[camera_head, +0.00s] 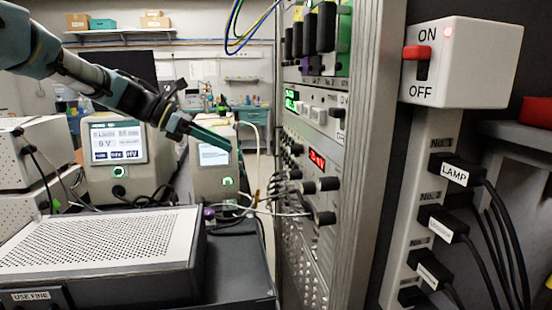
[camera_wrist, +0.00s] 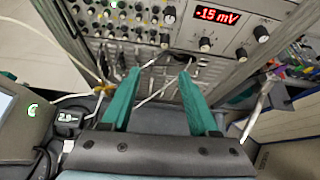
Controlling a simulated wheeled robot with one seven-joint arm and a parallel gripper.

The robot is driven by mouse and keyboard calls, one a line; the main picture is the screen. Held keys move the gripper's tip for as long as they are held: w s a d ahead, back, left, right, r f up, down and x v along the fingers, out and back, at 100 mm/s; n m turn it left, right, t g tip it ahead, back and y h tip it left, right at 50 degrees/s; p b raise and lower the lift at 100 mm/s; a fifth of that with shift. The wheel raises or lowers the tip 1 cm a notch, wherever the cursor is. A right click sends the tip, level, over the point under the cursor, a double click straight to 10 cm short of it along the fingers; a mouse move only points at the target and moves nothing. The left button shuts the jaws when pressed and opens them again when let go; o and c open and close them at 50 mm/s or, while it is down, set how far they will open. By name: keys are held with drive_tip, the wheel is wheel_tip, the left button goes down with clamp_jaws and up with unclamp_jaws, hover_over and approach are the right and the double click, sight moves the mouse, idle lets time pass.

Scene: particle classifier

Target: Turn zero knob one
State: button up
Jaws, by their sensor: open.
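The rack panel (camera_head: 312,175) carries a red display (camera_head: 317,158) and several black knobs; I cannot read which knob is zero knob one. In the wrist view the red display (camera_wrist: 216,16) reads about -15 mV. Near it are a small knob (camera_wrist: 204,44), another knob (camera_wrist: 241,53) and a larger knob (camera_wrist: 261,33). In the head view, black knobs (camera_head: 329,184) stick out below the display. My gripper (camera_wrist: 160,77) is open with its green fingers apart and nothing between them. It also shows in the head view (camera_head: 231,145), in front of the rack and left of the knobs.
Cables (camera_head: 262,207) hang from the rack's lower sockets near my gripper. A perforated instrument box (camera_head: 100,240) stands at the lower left, with display units (camera_head: 117,150) behind it. A power switch box (camera_head: 465,65) and labelled plugs (camera_head: 455,172) are at the right.

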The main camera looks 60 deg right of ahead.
drive_tip(key=g, duration=0.2)
approach(296, 150)
drive_tip(key=d+p+x, duration=0.1)
drive_tip(key=p+x, duration=0.1)
drive_tip(key=x, duration=0.5)
drive_tip(key=shift+w+f, duration=0.15)
drive_tip(key=shift+w, duration=0.25)
drive_tip(key=shift+a, duration=0.1)
clamp_jaws()
